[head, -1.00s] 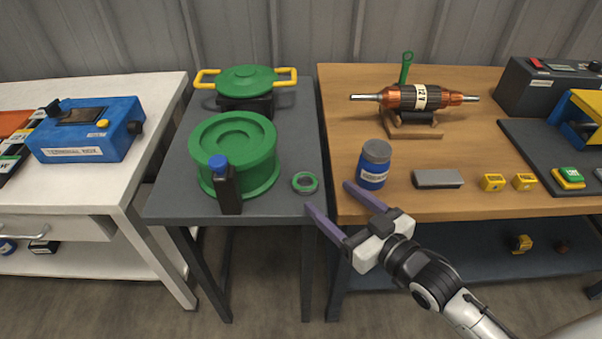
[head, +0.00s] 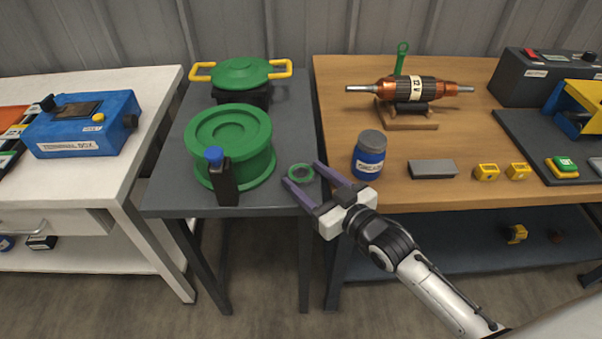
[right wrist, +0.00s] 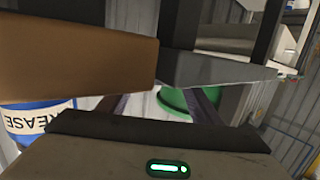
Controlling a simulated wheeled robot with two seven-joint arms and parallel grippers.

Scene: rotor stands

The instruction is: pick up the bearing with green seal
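The bearing with green seal (head: 301,179) is a small ring lying flat near the right front edge of the dark grey table. My right gripper (head: 300,172) is open, with its two purple fingers apart. In the head view its fingertips appear on either side of the bearing, one at its left front and one at its right. I cannot tell whether they touch it or how high above the table they are. In the right wrist view the purple fingers are partly hidden and I cannot make out the bearing. My left gripper is not in view.
A green drum (head: 252,133) and a dark bottle with blue cap (head: 226,183) stand left of the bearing. A blue grease jar (head: 368,161) stands to the right on the wooden bench (head: 440,195). A narrow gap separates the two tables.

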